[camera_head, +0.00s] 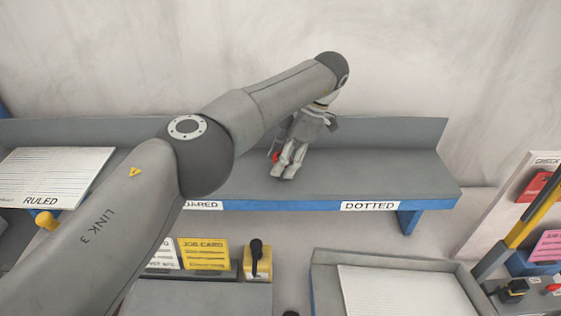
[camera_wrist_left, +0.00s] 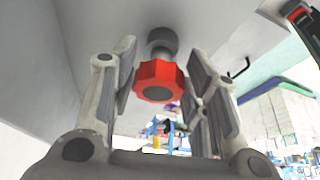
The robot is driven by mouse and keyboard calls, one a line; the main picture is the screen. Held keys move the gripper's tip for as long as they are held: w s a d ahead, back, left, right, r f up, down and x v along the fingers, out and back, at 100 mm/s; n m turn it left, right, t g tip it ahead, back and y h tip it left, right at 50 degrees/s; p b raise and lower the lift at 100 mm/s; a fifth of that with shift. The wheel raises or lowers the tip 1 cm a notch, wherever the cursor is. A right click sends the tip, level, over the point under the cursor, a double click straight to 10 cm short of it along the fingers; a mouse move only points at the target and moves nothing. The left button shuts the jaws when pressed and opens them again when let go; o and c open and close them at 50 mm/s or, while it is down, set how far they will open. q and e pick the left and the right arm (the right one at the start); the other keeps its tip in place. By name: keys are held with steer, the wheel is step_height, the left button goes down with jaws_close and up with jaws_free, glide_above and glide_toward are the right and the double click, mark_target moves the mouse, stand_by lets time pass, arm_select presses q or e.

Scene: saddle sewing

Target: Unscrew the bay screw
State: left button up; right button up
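The bay screw shows in the left wrist view as a red faceted knob (camera_wrist_left: 159,80) on a short grey stem, set against a light grey surface. In the head view only a small red bit of it (camera_head: 275,156) shows beside my fingers, at the shelf unit. My left gripper (camera_head: 283,173) reaches down to the unit from above. In the left wrist view its two finger pads (camera_wrist_left: 162,85) lie close against both sides of the knob and look shut on it. My right gripper is in neither view.
The grey shelf unit (camera_head: 395,178) has a blue front edge and a "DOTTED" label. A "RULED" sheet (camera_head: 55,176) lies at left. In front are job cards (camera_head: 203,254), a yellow block with a black knob (camera_head: 257,262) and a paper tray (camera_head: 330,258). A yellow-handled lever (camera_head: 530,217) stands at right.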

arm_select(q)
steer(key=shift+o, duration=0.8)
steer(key=shift+r, duration=0.15)
step_height(320, 180, up, 2)
steer(key=shift+r+p, duration=0.1)
steer(key=shift+p, duration=0.85)
steer(key=shift+r+p, duration=0.3)
steer(key=shift+r, duration=1)
